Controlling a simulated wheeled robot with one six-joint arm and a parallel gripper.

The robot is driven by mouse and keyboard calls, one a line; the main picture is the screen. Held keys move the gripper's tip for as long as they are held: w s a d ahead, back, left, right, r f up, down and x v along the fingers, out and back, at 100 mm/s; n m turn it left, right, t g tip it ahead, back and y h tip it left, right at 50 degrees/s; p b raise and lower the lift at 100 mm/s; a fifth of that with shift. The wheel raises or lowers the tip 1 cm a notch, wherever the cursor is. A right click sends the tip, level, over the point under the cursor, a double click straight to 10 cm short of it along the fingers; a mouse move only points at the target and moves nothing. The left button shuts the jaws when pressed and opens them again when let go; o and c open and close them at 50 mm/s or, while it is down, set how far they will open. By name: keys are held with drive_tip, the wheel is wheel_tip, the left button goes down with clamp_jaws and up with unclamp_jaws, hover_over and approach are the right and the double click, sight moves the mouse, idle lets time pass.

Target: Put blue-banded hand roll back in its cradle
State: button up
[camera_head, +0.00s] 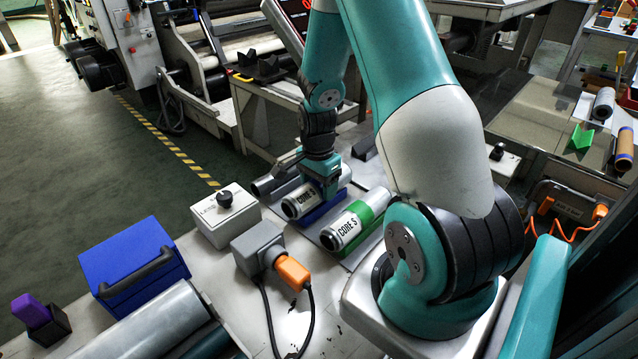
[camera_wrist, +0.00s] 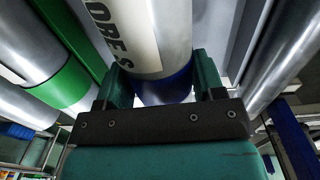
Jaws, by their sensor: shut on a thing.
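The blue-banded hand roll (camera_head: 299,203) is a silvery cylinder with a white "CORE S" label, lying level over the bench. My gripper (camera_head: 322,177) points down and is shut across its middle. In the wrist view the roll (camera_wrist: 150,35) sits between the fingers of my gripper (camera_wrist: 163,84), with the blue band (camera_wrist: 165,90) between them. A blue strip (camera_head: 326,209), seemingly the cradle, shows along the roll's lower right side in the head view. I cannot tell whether the roll touches it or hangs slightly above.
A green-banded "CORE S" roll (camera_head: 346,226) lies close on the right, roughly parallel. A bare metal bar (camera_head: 264,185) is close on the left. A blue box (camera_head: 143,265) is farther left.

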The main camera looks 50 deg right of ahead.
drive_tip(key=o, duration=1.1)
drive_tip(key=shift+o, duration=0.2)
drive_tip(key=shift+r, duration=0.1)
wheel_tip(320, 180, up, 17)
drive_tip(key=p, duration=0.3)
drive_tip(key=shift+w+r, duration=0.15)
drive_tip(key=shift+w, duration=0.05)
